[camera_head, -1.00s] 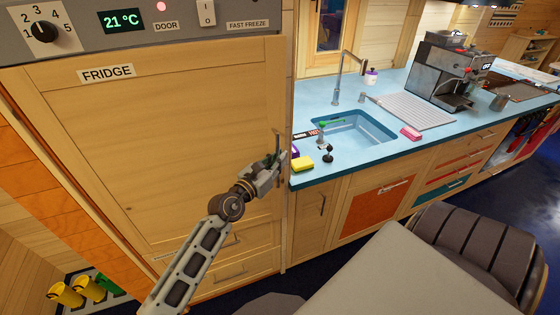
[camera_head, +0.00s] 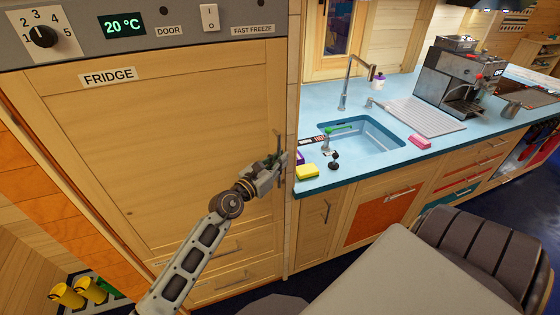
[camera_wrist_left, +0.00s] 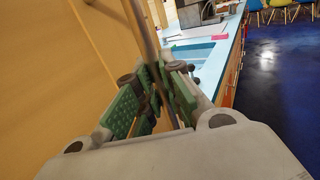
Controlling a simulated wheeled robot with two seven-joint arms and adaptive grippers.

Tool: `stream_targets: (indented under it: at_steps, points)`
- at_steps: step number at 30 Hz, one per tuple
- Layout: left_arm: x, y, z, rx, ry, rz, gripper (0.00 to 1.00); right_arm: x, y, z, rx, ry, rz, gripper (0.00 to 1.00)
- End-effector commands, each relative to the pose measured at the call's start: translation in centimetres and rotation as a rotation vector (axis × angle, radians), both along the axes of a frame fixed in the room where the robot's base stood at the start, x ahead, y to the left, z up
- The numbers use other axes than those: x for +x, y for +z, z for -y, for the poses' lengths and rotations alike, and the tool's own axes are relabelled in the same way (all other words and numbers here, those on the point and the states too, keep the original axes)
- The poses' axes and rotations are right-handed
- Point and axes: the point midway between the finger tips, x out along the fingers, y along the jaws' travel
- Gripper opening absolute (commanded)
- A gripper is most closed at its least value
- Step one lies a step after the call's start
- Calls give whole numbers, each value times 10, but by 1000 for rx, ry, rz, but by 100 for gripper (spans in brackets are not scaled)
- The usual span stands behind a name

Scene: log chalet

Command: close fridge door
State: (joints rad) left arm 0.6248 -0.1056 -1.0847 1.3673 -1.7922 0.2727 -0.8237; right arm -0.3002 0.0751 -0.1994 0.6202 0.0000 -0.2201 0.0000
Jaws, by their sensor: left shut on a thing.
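The fridge door (camera_head: 140,150) is a pale wooden panel under the FRIDGE label, and it looks flush with its frame in the head view. Its upright metal handle (camera_head: 278,141) is at the door's right edge. My left gripper (camera_head: 279,161) is shut on this handle. In the wrist view the handle (camera_wrist_left: 142,35) runs as a bar between the green-padded fingers (camera_wrist_left: 155,95). The control panel (camera_head: 185,22) above reads 20 °C, and its DOOR lamp (camera_head: 163,10) is dark. My right gripper is not in view.
A blue counter (camera_head: 390,100) with a sink (camera_head: 362,138) lies right of the fridge, with a yellow sponge (camera_head: 307,171) near its corner.

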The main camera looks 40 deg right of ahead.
Motion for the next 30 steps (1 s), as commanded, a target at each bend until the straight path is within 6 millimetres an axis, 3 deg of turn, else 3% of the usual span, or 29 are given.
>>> stream_targets:
  at_steps: [1,6,22,30]
  points:
    - [9,4,-4,-5,17,8,12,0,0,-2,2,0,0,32]
    - [8,4,-3,-6,15,7,32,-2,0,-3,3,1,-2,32]
    - [3,3,-2,-4,7,3,32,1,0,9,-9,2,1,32]
    - [1,2,-11,-4,7,2,32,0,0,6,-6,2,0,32]
